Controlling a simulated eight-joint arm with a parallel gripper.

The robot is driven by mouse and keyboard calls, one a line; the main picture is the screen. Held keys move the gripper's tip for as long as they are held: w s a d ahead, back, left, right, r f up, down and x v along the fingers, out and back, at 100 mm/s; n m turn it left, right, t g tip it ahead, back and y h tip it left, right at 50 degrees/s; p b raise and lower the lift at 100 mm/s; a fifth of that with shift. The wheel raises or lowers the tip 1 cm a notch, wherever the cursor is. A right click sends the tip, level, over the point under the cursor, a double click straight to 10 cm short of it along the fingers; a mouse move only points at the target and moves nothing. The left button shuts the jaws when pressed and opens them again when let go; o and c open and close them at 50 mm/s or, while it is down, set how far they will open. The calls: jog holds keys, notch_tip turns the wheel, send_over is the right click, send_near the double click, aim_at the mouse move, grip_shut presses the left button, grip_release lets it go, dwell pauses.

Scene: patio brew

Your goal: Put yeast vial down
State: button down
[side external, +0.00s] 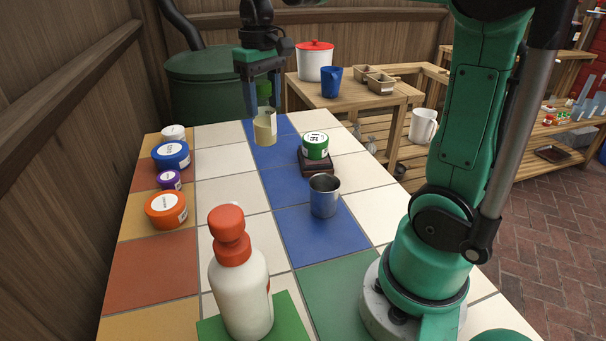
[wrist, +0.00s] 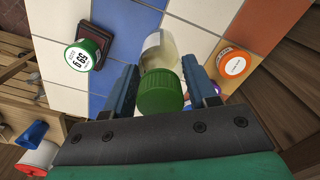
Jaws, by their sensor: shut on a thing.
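The yeast vial (side external: 265,128) is a clear container with cream-coloured contents and a white label. Its green cap (wrist: 160,92) shows between the fingers in the wrist view. My gripper (side external: 264,98) is shut on the vial near its cap and holds it upright over the far part of the tiled table (side external: 225,190). I cannot tell for certain whether its base is clear of the tiles. In the wrist view my gripper (wrist: 160,88) has one blue finger on each side of the cap.
A metal cup (side external: 324,196) stands nearer. Blue (side external: 171,155), purple (side external: 169,180) and orange (side external: 165,210) tubs line the left. A white bottle (side external: 240,290) stands in front. Tiles left of the vial are clear.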

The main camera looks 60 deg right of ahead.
jog(key=w+a+f+n, duration=0.3)
jog(key=a, duration=0.8)
jog(key=s+d+r+m, duration=0.3)
jog(key=s+r+m, duration=0.5)
jog(key=s+m, duration=0.15)
jog(key=f, duration=1.3)
jog(key=s+f, duration=0.1)
jog(key=f, duration=0.5)
jog(key=shift+f, duration=0.3)
jog(key=shift+w+f, duration=0.1)
jog(key=shift+c, duration=1.3)
grip_release()
